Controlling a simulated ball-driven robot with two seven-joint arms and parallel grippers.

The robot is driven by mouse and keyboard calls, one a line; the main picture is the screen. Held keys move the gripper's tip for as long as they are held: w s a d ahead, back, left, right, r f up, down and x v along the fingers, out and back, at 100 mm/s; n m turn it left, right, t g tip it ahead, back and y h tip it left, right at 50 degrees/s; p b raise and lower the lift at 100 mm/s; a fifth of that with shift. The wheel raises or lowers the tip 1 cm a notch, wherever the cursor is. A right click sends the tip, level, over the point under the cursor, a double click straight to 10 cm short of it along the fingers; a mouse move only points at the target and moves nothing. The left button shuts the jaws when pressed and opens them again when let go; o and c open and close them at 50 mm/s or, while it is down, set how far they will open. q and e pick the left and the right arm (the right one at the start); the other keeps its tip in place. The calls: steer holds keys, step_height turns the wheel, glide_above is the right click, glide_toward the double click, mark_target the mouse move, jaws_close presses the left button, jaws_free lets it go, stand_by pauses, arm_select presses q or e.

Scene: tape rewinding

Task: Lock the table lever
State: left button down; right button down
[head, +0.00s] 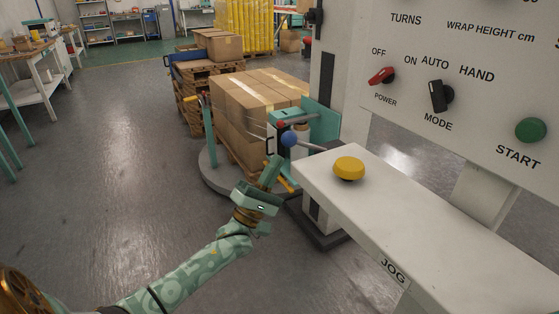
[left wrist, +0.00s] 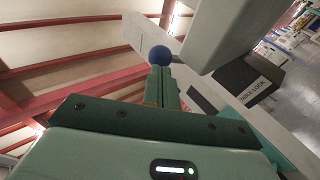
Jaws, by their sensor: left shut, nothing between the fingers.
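The table lever shows as a blue ball knob (head: 289,138) on a grey rod, beside the machine's column in the head view. In the left wrist view the blue knob (left wrist: 160,56) sits just past my fingertips. A dark plate with a label that seems to read TABLE LOCK (left wrist: 254,90) is right of it. My left gripper (head: 273,163) is shut and empty, its fingers pointing up at the knob from just below. It also shows in the left wrist view (left wrist: 161,75). I cannot tell whether the fingertips touch the knob. My right gripper is not in view.
A white shelf with a yellow JOG button (head: 349,168) juts out right of the lever. The control panel (head: 460,80) stands above it. Stacked cartons (head: 245,105) stand on the round turntable (head: 209,174) behind the lever. The floor at left is clear.

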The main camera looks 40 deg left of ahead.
mark_target(284, 145)
arm_select(q)
steer(key=shift+x, duration=1.15)
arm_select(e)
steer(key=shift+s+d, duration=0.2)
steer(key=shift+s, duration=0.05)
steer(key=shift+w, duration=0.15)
